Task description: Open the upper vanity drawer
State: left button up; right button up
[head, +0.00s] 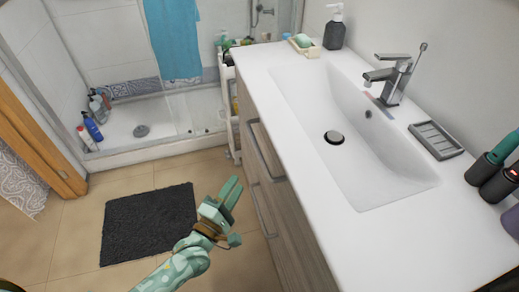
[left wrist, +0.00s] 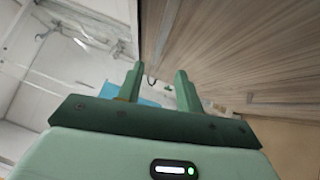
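The vanity's upper drawer has a wood-grain front just under the white countertop, with a long grey bar handle (head: 265,152). The drawer looks closed. A second bar handle (head: 263,211) shows lower down. My left gripper (head: 231,192) is in front of the vanity, to the left of the handles in the head view, and apart from them. In the left wrist view its two fingers (left wrist: 158,84) are spread with nothing held between them. Wood-grain fronts (left wrist: 235,50) fill the upper right there, and a small dark hooked shape shows beyond the fingers. My right gripper is not in view.
The countertop (head: 385,240) holds a sink, a faucet (head: 393,80), a soap dish (head: 436,139) and a dark pump bottle (head: 334,32). A dark mat (head: 150,224) lies on the tiled floor. A narrow shelf cart (head: 229,105) stands beyond the vanity, near the shower.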

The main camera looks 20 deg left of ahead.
aim_at(258, 148)
pick_arm(q)
jog(key=b+x, duration=0.1)
jog(key=x, duration=0.5)
jog(key=b+x, duration=0.2)
jog(key=x, duration=0.5)
jog(key=shift+f, duration=0.25)
jog(key=shift+w+d+r, duration=0.2)
jog(key=shift+w+r, duration=0.05)
jog(key=shift+w, duration=0.25)
grip_shut()
